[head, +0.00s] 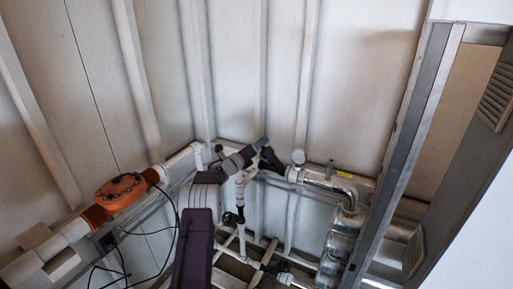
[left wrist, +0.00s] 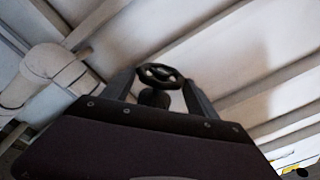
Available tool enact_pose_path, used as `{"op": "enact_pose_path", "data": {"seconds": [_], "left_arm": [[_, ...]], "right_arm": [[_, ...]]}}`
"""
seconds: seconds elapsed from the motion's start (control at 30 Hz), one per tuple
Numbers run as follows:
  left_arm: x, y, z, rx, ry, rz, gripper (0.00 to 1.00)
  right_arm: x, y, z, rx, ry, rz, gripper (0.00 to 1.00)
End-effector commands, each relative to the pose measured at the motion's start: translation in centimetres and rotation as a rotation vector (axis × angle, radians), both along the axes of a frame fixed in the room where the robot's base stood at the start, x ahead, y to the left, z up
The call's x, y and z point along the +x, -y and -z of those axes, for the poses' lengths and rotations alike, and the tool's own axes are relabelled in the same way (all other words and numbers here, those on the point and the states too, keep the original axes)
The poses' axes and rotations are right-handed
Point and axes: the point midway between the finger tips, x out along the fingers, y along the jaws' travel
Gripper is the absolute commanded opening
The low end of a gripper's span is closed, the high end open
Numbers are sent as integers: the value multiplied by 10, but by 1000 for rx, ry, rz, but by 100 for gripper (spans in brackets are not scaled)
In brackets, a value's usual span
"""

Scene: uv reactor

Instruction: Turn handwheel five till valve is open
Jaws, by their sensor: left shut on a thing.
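A black handwheel (left wrist: 158,73) with a spoked rim sits between the two fingers of my left gripper (left wrist: 159,80) in the left wrist view. The gripper is shut on it, with one finger at each side of the rim. In the head view my left gripper (head: 262,150) is at the white pipework near the wall corner, and the arm and gripper largely hide the held wheel. No number on the wheel is readable, and the valve's opening cannot be told. My right gripper is not in view.
Another dark handwheel (head: 233,218) is on the pipework below my left gripper. An orange unit (head: 121,191) with black cables is at left. A grey frame (head: 405,145) stands at right.

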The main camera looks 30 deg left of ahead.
Motion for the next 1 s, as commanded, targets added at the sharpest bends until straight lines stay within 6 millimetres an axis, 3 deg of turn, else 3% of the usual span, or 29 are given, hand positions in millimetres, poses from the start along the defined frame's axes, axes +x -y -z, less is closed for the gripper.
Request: {"op": "enact_pose_path", "data": {"seconds": [0.33, 0.53, 0.67, 1.0], "left_arm": [[1, 5, -6, 2, -137, -141, 27], [2, 9, -14, 0, -272, -272, 27], [4, 11, -20, -1, -360, -357, 27], [7, 13, -26, -2, -542, -542, 27]], "right_arm": [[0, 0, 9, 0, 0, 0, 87], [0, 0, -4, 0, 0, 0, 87], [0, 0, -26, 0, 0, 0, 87], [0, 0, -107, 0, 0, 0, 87]]}}
